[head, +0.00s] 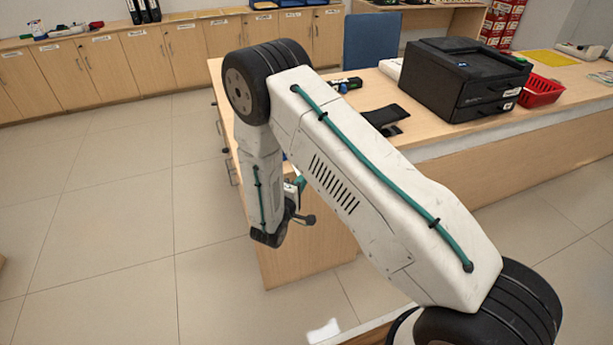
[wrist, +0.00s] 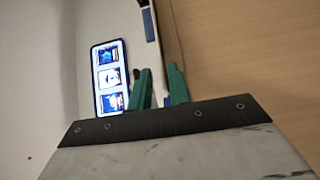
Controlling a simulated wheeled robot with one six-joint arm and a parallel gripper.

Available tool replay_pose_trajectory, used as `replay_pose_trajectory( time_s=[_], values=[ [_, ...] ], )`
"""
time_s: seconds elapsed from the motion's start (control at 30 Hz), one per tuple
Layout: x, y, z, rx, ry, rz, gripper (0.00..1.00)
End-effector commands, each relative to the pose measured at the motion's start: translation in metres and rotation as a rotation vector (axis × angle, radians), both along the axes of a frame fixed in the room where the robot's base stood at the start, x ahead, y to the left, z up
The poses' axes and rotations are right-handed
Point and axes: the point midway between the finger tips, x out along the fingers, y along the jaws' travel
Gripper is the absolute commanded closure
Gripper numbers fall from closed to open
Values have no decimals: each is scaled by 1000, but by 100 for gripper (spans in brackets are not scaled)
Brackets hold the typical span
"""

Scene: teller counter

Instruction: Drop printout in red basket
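The red basket (head: 541,91) stands on the counter at the right in the head view, beside a black printer (head: 465,78). I cannot pick out the printout with certainty in either view. My gripper is mostly hidden behind my arm in the head view, low beside the desk's left end. In the wrist view its two green fingers (wrist: 161,88) stand a little apart, with a narrow gap and nothing clearly held between them. Beyond the left finger is a dark, rounded panel with several bright pictures (wrist: 110,78) against a pale surface.
The wooden desk (head: 250,125) lies behind my arm. A black device (head: 386,116) and small items lie on it left of the printer. A yellow sheet (head: 549,58) lies behind the basket. A blue chair (head: 371,42) stands behind. The tiled floor (head: 110,220) at left is clear.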

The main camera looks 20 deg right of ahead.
Motion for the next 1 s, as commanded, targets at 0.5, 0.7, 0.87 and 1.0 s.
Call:
replay_pose_trajectory(
  time_s=[0.5, 0.7, 0.87, 1.0],
  values=[
    [14, -14, 0, 1, 1, -1, 81],
    [14, -14, 0, 1, 1, 0, 100],
    [14, -14, 0, 0, 0, 0, 100],
    [14, -13, 9, 1, -1, 0, 100]
  ],
)
